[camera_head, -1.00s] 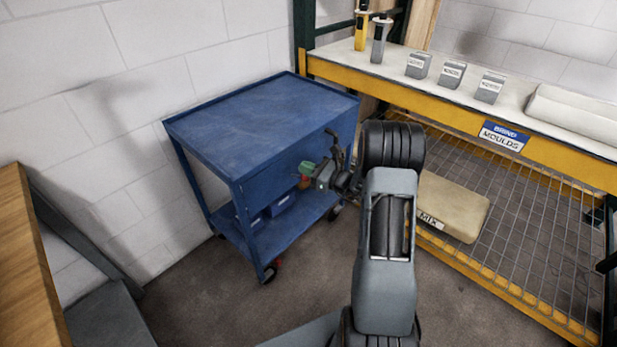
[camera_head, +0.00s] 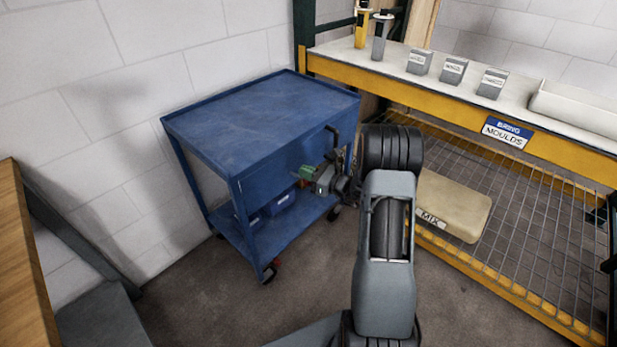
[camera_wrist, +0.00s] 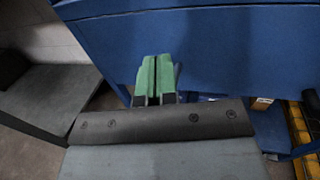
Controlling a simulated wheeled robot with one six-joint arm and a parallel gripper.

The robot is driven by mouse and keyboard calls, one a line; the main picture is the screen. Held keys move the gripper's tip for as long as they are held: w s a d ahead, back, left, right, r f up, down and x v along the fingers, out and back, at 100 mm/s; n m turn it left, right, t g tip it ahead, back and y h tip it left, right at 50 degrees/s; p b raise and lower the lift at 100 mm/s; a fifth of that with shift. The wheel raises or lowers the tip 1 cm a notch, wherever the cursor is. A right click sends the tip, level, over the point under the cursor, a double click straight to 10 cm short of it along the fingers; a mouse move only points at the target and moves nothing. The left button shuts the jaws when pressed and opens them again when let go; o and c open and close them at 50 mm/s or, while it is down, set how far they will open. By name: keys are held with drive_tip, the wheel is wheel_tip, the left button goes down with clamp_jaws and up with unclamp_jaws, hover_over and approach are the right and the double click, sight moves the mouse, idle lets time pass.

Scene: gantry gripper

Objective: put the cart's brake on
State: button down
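The blue cart (camera_head: 262,112) stands against the white wall, with a flat top and a lower shelf. Its near front caster (camera_head: 267,273) rests on the floor with a small red part (camera_head: 275,263) beside it, likely the brake pedal; whether it is up or down cannot be told. My gripper (camera_head: 303,174) is in front of the cart's right side, well above that caster. In the wrist view, its green fingers (camera_wrist: 155,78) are together with only a thin dark line between, nothing seen held. The cart's blue panel (camera_wrist: 220,45) fills the background there.
Blue bins (camera_head: 280,200) sit on the cart's lower shelf. A yellow-edged rack (camera_head: 450,110) with a wire lower shelf and a tan MIX bag (camera_head: 455,205) stands at right. A wooden bench (camera_head: 25,265) is at left. Floor before the cart is clear.

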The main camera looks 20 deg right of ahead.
wheel_tip(320, 180, down, 2)
drive_tip(key=shift+f+b, duration=0.15)
drive_tip(key=shift+b, duration=0.55)
drive_tip(key=shift+r, duration=0.25)
drive_tip(key=shift+s+d+r+p, duration=0.2)
drive_tip(key=shift+s+r+p, duration=0.1)
drive_tip(key=shift+s+p, duration=0.15)
drive_tip(key=shift+s+d+r+p, duration=0.2)
drive_tip(key=shift+s+r+p, duration=0.1)
drive_tip(key=shift+s, duration=0.1)
drive_tip(key=s+d, duration=0.3)
drive_tip(key=s, duration=0.3)
drive_tip(key=shift+s+f+p, duration=0.15)
drive_tip(key=shift+s+p, duration=0.05)
drive_tip(key=shift+p, duration=0.1)
